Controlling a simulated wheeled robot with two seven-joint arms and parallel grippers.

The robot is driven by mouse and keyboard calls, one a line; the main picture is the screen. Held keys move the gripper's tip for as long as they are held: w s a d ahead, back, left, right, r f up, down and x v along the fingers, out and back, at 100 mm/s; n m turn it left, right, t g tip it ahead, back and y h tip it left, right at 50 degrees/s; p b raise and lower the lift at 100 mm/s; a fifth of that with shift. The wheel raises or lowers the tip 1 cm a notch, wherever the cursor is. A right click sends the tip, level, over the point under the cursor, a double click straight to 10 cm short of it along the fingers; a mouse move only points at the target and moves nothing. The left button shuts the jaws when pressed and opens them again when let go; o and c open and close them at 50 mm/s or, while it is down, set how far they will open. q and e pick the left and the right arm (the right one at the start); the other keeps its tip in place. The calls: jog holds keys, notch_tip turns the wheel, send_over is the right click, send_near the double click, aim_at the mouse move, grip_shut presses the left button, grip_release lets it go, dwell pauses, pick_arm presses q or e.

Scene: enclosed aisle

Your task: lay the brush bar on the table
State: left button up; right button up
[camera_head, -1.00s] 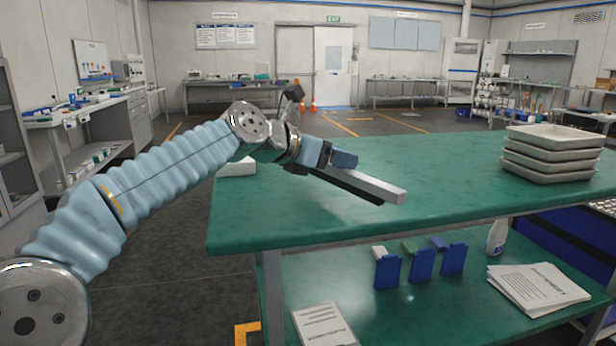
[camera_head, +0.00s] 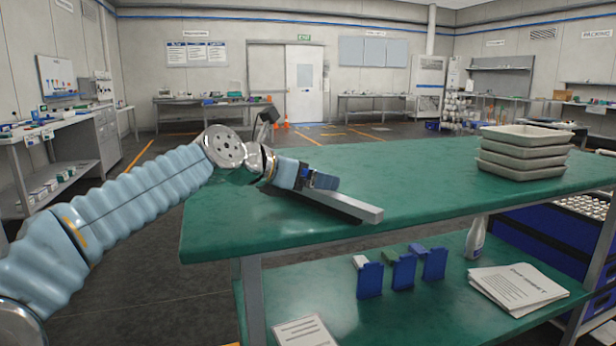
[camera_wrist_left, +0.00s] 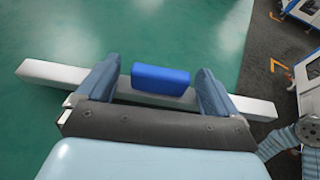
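The brush bar (camera_head: 350,205) is a long pale grey bar with a dark underside, over the left part of the green table (camera_head: 440,175). It appears to rest on the tabletop, though contact is hard to confirm. My left gripper (camera_head: 322,181) is at the bar from above. In the left wrist view the bar (camera_wrist_left: 55,75) runs crosswise behind the fingers, with a blue block (camera_wrist_left: 160,80) on its middle. My left fingers (camera_wrist_left: 160,85) stand on both sides of the block with narrow gaps. The bar's right end there reaches past the table edge. My right gripper is not in view.
Stacked trays (camera_head: 525,152) stand at the table's right. The lower shelf holds blue holders (camera_head: 403,272), a white bottle (camera_head: 475,238) and papers (camera_head: 515,294). The tabletop between bar and trays is clear.

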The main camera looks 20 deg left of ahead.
pick_arm(q)
jog(key=v, duration=1.2)
jog(key=shift+b, duration=0.3)
